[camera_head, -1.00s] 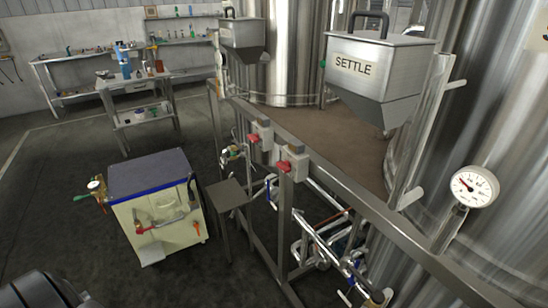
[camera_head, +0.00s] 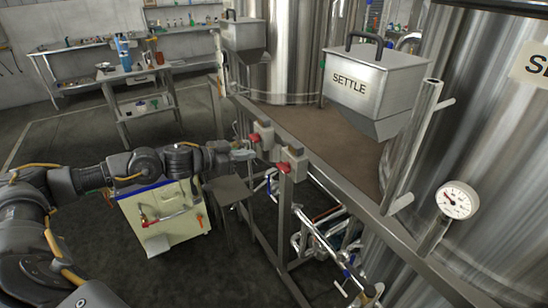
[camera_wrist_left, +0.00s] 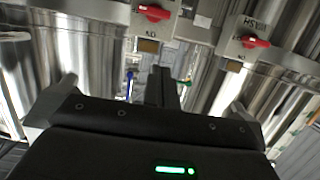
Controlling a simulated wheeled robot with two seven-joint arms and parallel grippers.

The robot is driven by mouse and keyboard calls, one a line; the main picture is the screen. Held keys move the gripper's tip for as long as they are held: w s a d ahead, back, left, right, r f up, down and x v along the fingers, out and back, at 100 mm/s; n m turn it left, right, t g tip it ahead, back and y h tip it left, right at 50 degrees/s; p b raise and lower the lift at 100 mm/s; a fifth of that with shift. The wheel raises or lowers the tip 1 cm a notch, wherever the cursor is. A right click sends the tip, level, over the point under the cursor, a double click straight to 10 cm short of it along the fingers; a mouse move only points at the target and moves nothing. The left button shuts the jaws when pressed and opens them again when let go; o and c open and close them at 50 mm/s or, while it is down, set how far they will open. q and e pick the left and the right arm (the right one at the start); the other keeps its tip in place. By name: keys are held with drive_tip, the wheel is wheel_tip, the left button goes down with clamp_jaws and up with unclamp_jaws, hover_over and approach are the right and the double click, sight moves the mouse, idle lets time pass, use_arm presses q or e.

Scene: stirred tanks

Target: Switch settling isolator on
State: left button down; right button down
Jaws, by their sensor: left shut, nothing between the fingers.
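Two grey isolator boxes with red handles are fixed to the steel frame. The farther isolator (camera_head: 262,135) stands left of the nearer isolator (camera_head: 291,162), which is on the side of the hopper marked SETTLE. My left gripper (camera_head: 248,152) is close to the boxes, just below the farther one; I cannot tell whether it touches. In the left wrist view its shut, empty fingers (camera_wrist_left: 163,85) point between two red handles. The right-hand handle (camera_wrist_left: 255,42) there is under upside-down lettering that seems to read MASH. The other handle (camera_wrist_left: 154,12) is at the top edge, its name label cut off.
The SETTLE hopper (camera_head: 374,82) and large steel tanks stand behind the frame rail (camera_head: 345,200). A pressure gauge (camera_head: 457,200) is at the right. A small stand (camera_head: 229,189) and a cream cart (camera_head: 165,220) are below my arm. Pipes run under the rail.

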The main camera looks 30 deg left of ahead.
sight(283, 168)
use_arm(q)
drive_tip(key=shift+s+d+r, duration=0.15)
drive_tip(key=shift+s+r, duration=0.1)
drive_tip(key=shift+r, duration=0.15)
use_arm(e)
drive_tip(key=shift+d, duration=0.15)
drive_tip(key=shift+w+d, duration=0.1)
